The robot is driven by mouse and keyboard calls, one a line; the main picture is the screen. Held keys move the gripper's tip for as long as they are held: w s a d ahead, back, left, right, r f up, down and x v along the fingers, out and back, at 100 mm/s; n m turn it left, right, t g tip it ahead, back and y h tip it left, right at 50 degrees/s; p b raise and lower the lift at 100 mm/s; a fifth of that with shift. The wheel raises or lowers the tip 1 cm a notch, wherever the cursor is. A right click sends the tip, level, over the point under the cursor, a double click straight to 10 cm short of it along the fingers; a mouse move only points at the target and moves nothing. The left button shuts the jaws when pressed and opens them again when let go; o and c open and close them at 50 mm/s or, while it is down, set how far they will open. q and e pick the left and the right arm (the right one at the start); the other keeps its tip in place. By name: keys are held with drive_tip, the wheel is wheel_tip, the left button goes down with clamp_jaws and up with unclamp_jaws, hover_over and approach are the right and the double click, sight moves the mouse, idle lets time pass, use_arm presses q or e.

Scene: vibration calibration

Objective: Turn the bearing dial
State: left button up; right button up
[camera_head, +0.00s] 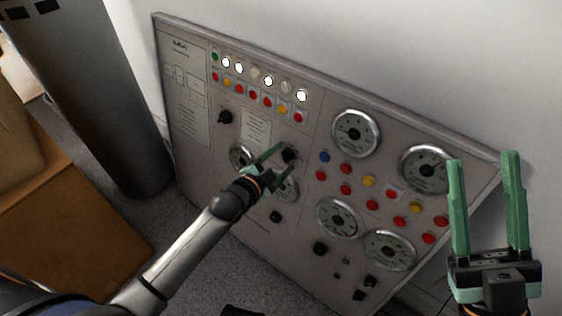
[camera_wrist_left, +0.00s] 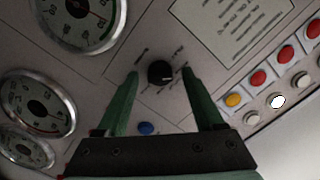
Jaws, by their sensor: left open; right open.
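A small black round dial (camera_head: 290,154) sits on the grey control panel (camera_head: 185,165), right of the centre-left gauges. The dial also shows in the left wrist view (camera_wrist_left: 160,72), with small labels around it that I cannot read. My left gripper (camera_head: 283,159) is open at the dial, with its green fingertips on either side of it. In the left wrist view the dial lies between the fingertips with a gap on each side; I see no contact. My right gripper (camera_head: 484,158) is open and empty, raised in front of the panel's right end.
The panel leans by a white wall and carries round gauges (camera_head: 355,133), red and yellow buttons (camera_head: 252,95), and other black knobs (camera_head: 225,117). A dark grey cylinder (camera_head: 100,110) and a cardboard box (camera_head: 75,220) stand at the left. Carpet shows below.

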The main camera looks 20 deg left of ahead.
use_arm(q)
drive_tip(key=shift+w, duration=0.15)
clamp_jaws()
idle(0.5)
